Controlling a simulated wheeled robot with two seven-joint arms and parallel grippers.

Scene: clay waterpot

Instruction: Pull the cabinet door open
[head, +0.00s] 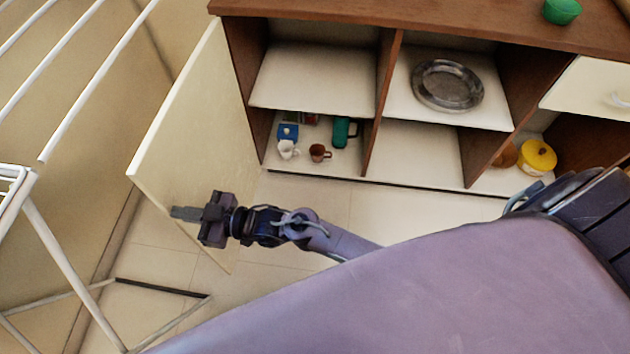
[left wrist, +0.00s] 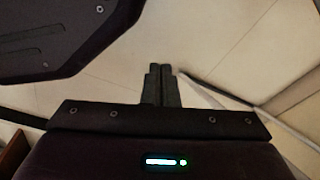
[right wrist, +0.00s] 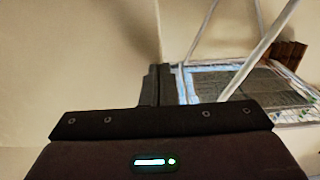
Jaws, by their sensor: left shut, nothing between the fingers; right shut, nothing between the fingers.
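The cream cabinet door (head: 205,110) stands wide open in the head view, swung out to the left of the brown wooden cabinet (head: 385,85). Its inner face shows. My right gripper (head: 175,213) is shut and empty. It overlaps the lower part of the door, fingers pointing left; I cannot tell whether it touches. In the right wrist view, its closed fingers (right wrist: 160,80) show before a cream surface with a vertical edge. My left gripper (left wrist: 162,85) is shut and empty above the tiled floor in the left wrist view; it is not visible in the head view.
A white drying rack (head: 65,250) stands left of the door. The open compartments hold a metal plate (head: 447,86), a white cup (head: 288,149), a brown cup (head: 319,153), a green mug (head: 343,131) and a yellow pot (head: 538,157). The floor before the cabinet is partly clear.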

